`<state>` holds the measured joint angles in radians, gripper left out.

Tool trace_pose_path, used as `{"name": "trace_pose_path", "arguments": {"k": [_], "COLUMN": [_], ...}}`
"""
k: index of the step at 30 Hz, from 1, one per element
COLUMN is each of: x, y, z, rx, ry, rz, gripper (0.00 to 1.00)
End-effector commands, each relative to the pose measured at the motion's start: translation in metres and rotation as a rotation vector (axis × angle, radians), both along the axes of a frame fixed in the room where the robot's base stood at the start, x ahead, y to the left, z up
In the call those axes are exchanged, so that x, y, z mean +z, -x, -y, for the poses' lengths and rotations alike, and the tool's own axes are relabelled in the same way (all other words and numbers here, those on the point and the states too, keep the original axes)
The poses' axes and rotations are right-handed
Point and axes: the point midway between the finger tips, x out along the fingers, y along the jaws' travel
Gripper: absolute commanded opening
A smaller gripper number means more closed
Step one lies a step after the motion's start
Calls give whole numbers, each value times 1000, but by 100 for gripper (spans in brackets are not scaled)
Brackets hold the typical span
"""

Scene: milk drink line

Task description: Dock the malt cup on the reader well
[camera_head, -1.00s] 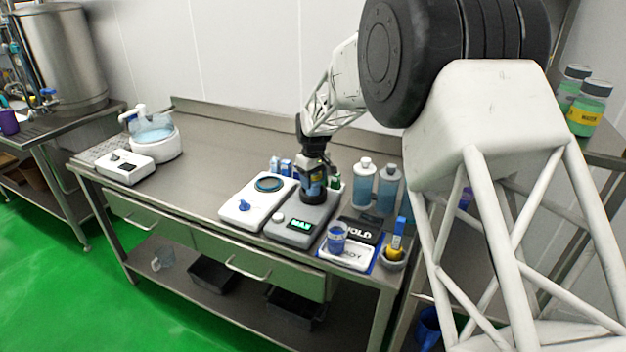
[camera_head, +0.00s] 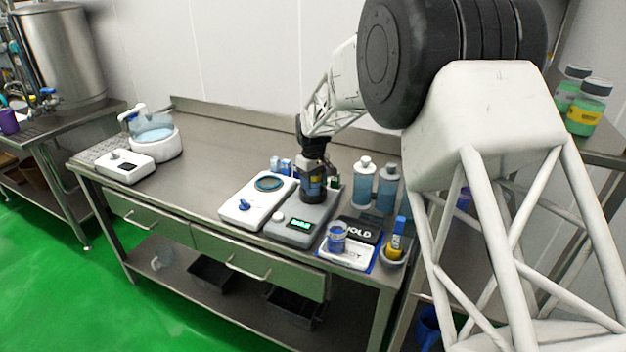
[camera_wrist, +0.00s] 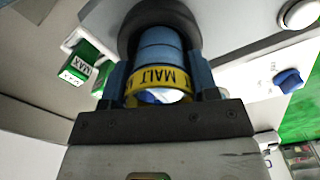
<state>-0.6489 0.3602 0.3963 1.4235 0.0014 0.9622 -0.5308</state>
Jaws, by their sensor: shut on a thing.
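The malt cup (camera_wrist: 160,50) is blue with a yellow MALT band, seen in the wrist view. My gripper (camera_wrist: 162,85) is shut on it, with one finger on each side of the band. In the head view my gripper (camera_head: 313,178) is over the grey reader (camera_head: 291,226), at its back part. The cup's far end is inside the outline of the dark round reader well (camera_wrist: 128,38). I cannot tell whether it is fully seated. In the head view the cup is mostly hidden by my gripper.
A white device with a blue knob (camera_head: 244,205) stands left of the reader. Blue bottles (camera_head: 362,187) stand to the right. A blue cup (camera_head: 337,240) is on a white pad (camera_head: 352,258) in front. The table's left middle is clear.

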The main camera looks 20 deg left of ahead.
Motion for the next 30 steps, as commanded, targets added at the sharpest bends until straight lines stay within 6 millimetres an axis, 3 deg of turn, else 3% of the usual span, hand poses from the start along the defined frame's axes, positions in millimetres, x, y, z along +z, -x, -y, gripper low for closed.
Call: {"name": "trace_pose_path", "arguments": {"k": [14,15,16,30], "x": [-7,-6,-6,-2], "y": [0,0,0,0], "z": [0,0,0,0], "rx": [0,0,0,0], "ry": [0,0,0,-1], "rz": [0,0,0,0], "gripper": [25,59,64,65]}}
